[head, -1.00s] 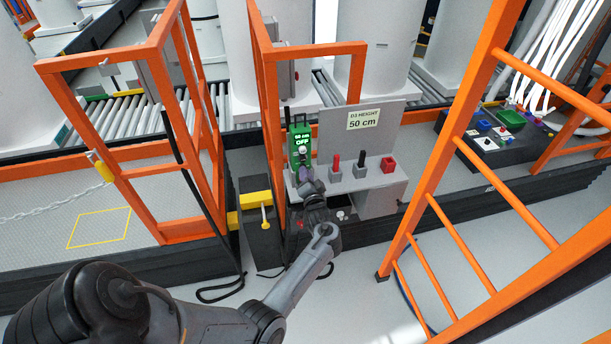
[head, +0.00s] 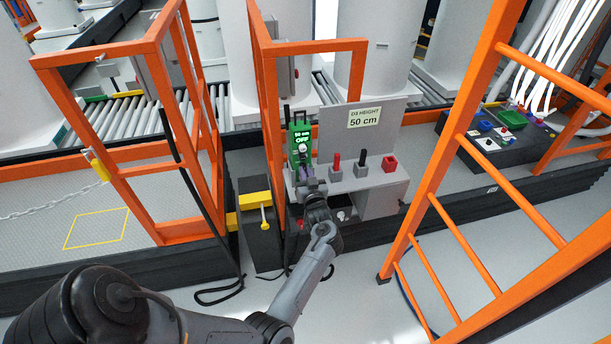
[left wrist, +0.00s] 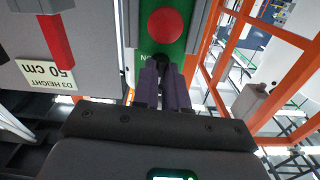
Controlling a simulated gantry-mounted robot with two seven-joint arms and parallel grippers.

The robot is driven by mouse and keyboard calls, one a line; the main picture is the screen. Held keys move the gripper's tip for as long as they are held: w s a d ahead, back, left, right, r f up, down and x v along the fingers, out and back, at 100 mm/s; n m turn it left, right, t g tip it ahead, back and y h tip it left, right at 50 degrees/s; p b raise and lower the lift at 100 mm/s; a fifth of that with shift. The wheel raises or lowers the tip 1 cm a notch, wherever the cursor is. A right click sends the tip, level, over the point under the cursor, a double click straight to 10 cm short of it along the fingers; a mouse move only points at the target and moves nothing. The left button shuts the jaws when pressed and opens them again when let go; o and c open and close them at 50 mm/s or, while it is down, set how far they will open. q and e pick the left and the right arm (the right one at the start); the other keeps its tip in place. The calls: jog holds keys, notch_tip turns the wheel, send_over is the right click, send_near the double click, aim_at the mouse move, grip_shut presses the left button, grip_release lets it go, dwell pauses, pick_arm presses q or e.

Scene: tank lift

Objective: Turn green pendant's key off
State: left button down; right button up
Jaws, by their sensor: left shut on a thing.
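The green pendant (head: 300,128) stands at the left end of the grey control panel. In the left wrist view the pendant (left wrist: 186,45) appears upside down, with a large red round button (left wrist: 165,25) and a partly hidden label. My left gripper (head: 304,160) is at the pendant's lower front. In the left wrist view its purple fingers (left wrist: 163,70) are shut on the dark key (left wrist: 162,60), which they mostly hide. The key's exact angle is hard to tell. My right gripper is not in view.
Orange rails (head: 267,110) stand close left; an orange ladder (head: 440,150) stands right.

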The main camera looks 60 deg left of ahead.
pick_arm(q)
jog(key=shift+n, duration=0.6)
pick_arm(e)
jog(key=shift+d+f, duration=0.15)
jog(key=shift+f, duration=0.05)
pick_arm(q)
jog(key=c, duration=1.4)
grip_release()
jog(key=shift+c, duration=0.2)
jog(key=shift+d, duration=0.1)
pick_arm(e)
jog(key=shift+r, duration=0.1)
